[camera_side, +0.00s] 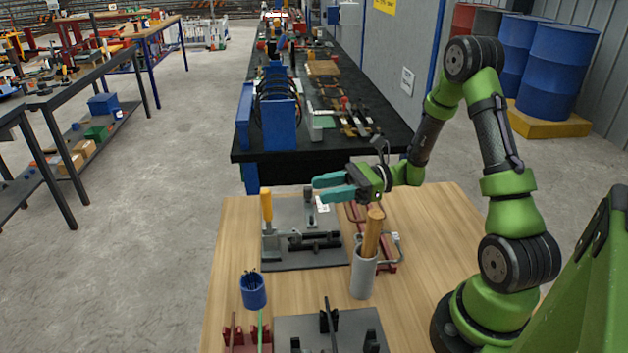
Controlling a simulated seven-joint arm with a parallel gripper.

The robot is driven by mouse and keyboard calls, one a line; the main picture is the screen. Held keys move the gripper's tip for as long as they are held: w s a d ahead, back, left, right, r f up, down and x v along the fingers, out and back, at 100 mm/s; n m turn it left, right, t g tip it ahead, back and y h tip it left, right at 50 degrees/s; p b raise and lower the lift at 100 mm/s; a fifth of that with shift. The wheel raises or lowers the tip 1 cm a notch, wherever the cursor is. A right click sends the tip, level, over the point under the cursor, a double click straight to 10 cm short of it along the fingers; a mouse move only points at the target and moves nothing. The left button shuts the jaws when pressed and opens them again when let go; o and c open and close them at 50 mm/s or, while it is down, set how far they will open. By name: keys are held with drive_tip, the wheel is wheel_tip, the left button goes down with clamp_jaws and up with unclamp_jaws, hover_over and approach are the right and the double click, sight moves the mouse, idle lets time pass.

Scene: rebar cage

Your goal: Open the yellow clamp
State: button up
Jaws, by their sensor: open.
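The yellow clamp (266,206) stands at the left edge of a grey plate (285,265) on the wooden table. Its yellow handle points straight up, and its small base is hard to make out. My gripper (322,189) has teal fingers pointing left and is open with nothing between them. It hangs above the plate's back right part, to the right of the yellow handle and apart from it. The fingers partly hide what is behind them, including part of a grey upright piece on the plate.
A grey cylinder (363,275) with a wooden handle stands right of the plate, near red bars (387,262). A blue cup (253,290) and a second grey plate (350,325) with black holders are in front. The table's right side is clear.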

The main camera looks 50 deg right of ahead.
sight(268, 218)
drive_tip(key=x, duration=1.3)
drive_tip(key=shift+w+a, duration=0.15)
drive_tip(key=shift+a, duration=0.1)
drive_tip(key=shift+c, duration=0.2)
clamp_jaws()
